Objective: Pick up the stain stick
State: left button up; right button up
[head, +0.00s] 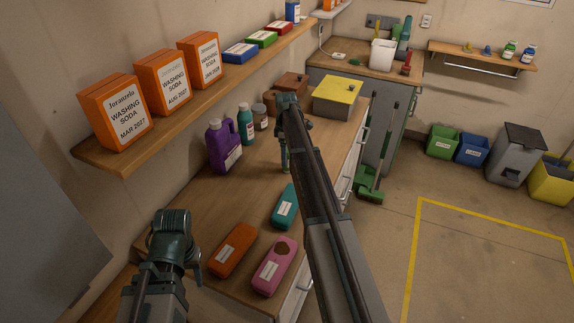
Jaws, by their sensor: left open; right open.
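I cannot tell which item is the stain stick; the labels on the small items are too small to read. On the wooden counter lie three labelled oblong cases: an orange case (232,249), a pink case (275,266) with a brown patch on top, and a teal case (285,206). My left gripper (170,259) is low at the left, left of the orange case, open with nothing seen in it. My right gripper (285,160) is open and points down over the counter, beyond the teal case; my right forearm hides part of the counter's right side.
A purple jug (223,146), a teal bottle (246,124) and a jar (261,117) stand along the wall. A shelf (180,110) with orange washing soda boxes (117,112) overhangs the counter. A yellow-topped box (340,96) and a brown box (293,85) stand at the far end.

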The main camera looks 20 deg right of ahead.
aim_at(288, 164)
jog(key=f+b, duration=0.5)
jog(key=shift+s+d+f, duration=0.15)
jog(key=shift+s, duration=0.2)
jog(key=shift+c, duration=0.3)
grip_shut()
